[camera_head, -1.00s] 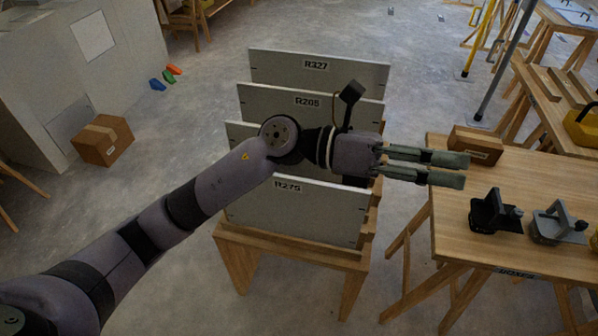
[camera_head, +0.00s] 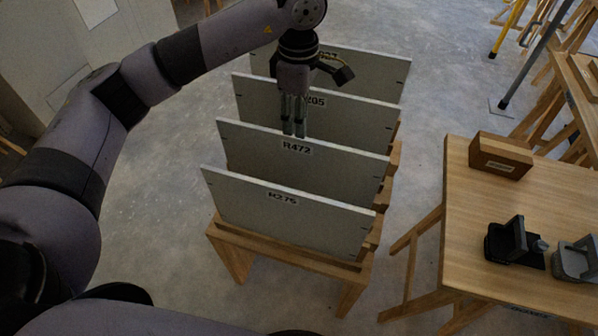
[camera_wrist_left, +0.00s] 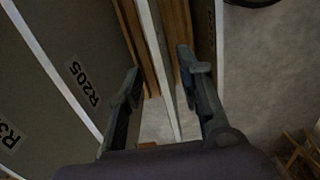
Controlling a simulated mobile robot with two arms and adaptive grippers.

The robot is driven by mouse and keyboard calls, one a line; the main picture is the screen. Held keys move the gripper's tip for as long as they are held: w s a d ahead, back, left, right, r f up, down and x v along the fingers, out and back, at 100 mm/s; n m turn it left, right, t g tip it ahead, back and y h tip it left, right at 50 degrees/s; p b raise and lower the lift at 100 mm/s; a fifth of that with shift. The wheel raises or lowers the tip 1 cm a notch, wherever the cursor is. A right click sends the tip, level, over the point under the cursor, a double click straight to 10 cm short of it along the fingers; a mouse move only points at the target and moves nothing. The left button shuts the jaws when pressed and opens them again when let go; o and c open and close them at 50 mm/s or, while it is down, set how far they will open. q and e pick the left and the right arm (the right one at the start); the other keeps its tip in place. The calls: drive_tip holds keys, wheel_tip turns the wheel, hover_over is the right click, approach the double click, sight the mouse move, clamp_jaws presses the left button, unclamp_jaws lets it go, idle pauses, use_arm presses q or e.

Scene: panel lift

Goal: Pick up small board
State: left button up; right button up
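Several grey boards with white edges stand upright in a wooden rack (camera_head: 232,245), one behind another. From the front they are R275 (camera_head: 270,218), R472 (camera_head: 340,172), R205 (camera_head: 355,122) and R327 (camera_head: 375,75). I cannot tell which is the small board. My left gripper (camera_head: 294,133) points down at the top edge of R472. In the left wrist view the gripper (camera_wrist_left: 158,85) is open, with a board's thin white edge (camera_wrist_left: 157,62) between its parted fingers, apparently R472; I cannot see contact. R205 (camera_wrist_left: 60,105) shows on the left there. My right gripper is out of view.
A wooden table (camera_head: 465,220) at the right holds a wooden block (camera_head: 500,155), a black tool (camera_head: 514,243) and a grey tool (camera_head: 577,262). A gap of floor separates it from the rack. Grey floor (camera_head: 160,190) is clear left of the rack.

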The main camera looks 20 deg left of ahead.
sight(299, 146)
use_arm(q)
wheel_tip(299, 146, down, 6)
drive_tip(key=shift+w+f+p, duration=0.1)
drive_tip(key=shift+w+p, duration=0.05)
drive_tip(key=shift+p, duration=0.2)
wheel_tip(299, 146, down, 2)
drive_tip(key=shift+f, duration=0.4)
drive_tip(key=f, duration=0.1)
drive_tip(key=f+p, duration=0.1)
drive_tip(key=f, duration=0.1)
drive_tip(key=shift+a+f, duration=0.2)
drive_tip(key=shift+f, duration=0.1)
drive_tip(key=shift+w+f, duration=0.1)
drive_tip(key=shift+f, duration=0.45)
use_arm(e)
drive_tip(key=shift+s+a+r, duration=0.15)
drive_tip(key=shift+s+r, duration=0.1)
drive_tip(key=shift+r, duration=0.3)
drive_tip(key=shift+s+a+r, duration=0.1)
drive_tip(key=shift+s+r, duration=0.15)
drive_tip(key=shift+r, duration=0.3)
use_arm(q)
drive_tip(key=shift+c, duration=0.6)
clamp_jaws()
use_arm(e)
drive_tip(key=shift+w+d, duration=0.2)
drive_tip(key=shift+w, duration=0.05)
